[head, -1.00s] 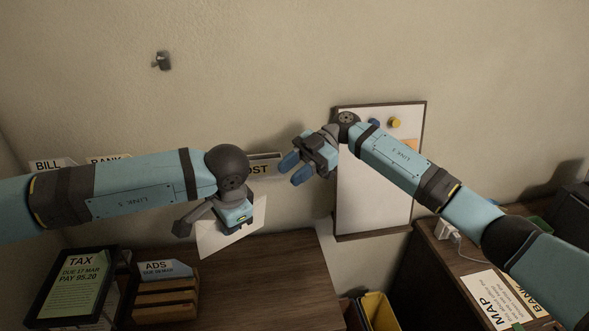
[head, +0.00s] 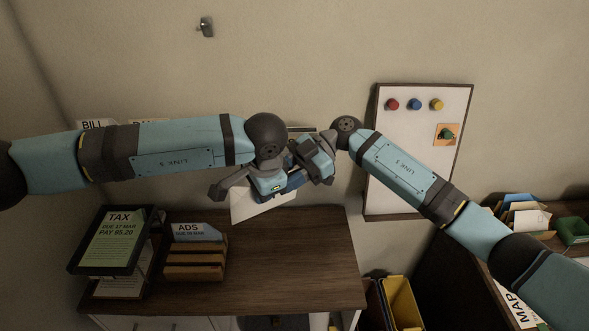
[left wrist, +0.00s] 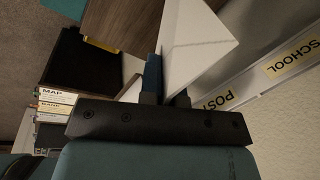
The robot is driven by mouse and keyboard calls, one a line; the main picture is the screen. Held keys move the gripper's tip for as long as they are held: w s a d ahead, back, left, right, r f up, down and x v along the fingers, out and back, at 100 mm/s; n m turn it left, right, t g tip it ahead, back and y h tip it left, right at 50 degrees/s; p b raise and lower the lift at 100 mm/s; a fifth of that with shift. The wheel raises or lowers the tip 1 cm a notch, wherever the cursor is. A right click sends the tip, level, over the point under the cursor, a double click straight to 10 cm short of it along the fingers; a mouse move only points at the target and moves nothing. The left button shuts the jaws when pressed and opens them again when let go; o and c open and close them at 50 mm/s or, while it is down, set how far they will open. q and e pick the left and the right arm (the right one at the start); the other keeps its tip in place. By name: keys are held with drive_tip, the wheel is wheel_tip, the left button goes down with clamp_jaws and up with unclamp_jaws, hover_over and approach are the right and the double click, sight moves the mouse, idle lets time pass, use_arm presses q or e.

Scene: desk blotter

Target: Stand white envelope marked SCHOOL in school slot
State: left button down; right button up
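A white envelope (head: 257,204) hangs below my left gripper (head: 268,195) in the head view; no marking on it can be read. The left wrist view also shows the envelope (left wrist: 198,40), gripped between the left fingers (left wrist: 165,85). My right gripper (head: 298,180) is close beside the left one, at the envelope's upper right; its fingers are partly hidden, so whether they touch or hold the envelope is unclear. The SCHOOL label (left wrist: 292,57) is on a pale wall rack in the left wrist view, beside the POST label (left wrist: 212,101). My arms hide most of the rack in the head view.
On the wooden desk (head: 290,250) stand a TAX frame (head: 112,240) and an ADS holder (head: 195,258). A whiteboard (head: 415,155) hangs on the wall to the right. A yellow bin (head: 402,300) stands right of the desk. The desk's middle is clear.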

clamp_jaws()
use_arm(q)
drive_tip(key=c, duration=1.2)
unclamp_jaws()
drive_tip(key=shift+c, duration=0.2)
drive_tip(key=shift+r, duration=0.1)
